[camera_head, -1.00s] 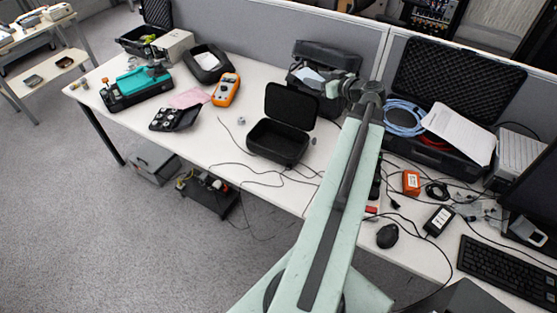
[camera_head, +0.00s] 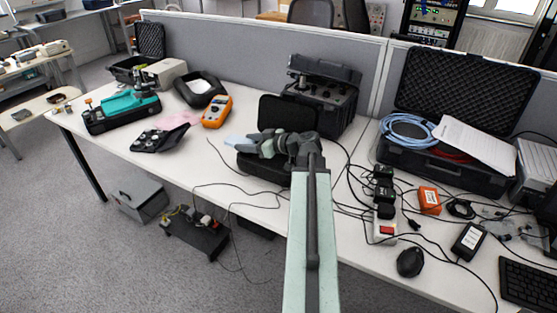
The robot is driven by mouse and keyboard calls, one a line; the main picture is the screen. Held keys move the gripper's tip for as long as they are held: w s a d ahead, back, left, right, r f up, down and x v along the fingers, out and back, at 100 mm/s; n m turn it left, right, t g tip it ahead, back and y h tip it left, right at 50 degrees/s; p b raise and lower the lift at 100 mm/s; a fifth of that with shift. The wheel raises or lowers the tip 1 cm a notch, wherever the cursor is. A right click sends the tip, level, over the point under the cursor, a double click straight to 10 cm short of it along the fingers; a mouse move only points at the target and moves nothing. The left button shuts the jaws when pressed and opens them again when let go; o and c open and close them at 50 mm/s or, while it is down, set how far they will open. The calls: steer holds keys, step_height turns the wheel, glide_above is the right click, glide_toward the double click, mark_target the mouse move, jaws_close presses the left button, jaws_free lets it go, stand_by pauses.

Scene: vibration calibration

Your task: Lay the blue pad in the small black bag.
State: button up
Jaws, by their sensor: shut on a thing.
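The small black bag (camera_head: 258,171) stands open on the white table, its lid raised at the back. My arm reaches in from the front and hides much of its right side and inside. My gripper (camera_head: 250,145) is over the bag, pointing left. It is shut on the pale blue pad (camera_head: 234,141), which sticks out at the bag's left rim. I cannot tell whether the pad touches the bag.
A large black case (camera_head: 335,100) stands behind the bag. Cables and a power strip (camera_head: 384,226) lie to the right. Grey partitions close the back.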

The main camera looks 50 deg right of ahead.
steer(key=s+d+f, duration=0.1)
steer(key=s+d, duration=0.7)
steer(key=shift+w+f+b, duration=0.1)
steer(key=shift+f+b, duration=2.2)
steer(key=shift+b, duration=0.4)
steer(key=shift+f, duration=0.1)
steer(key=o, duration=1.3)
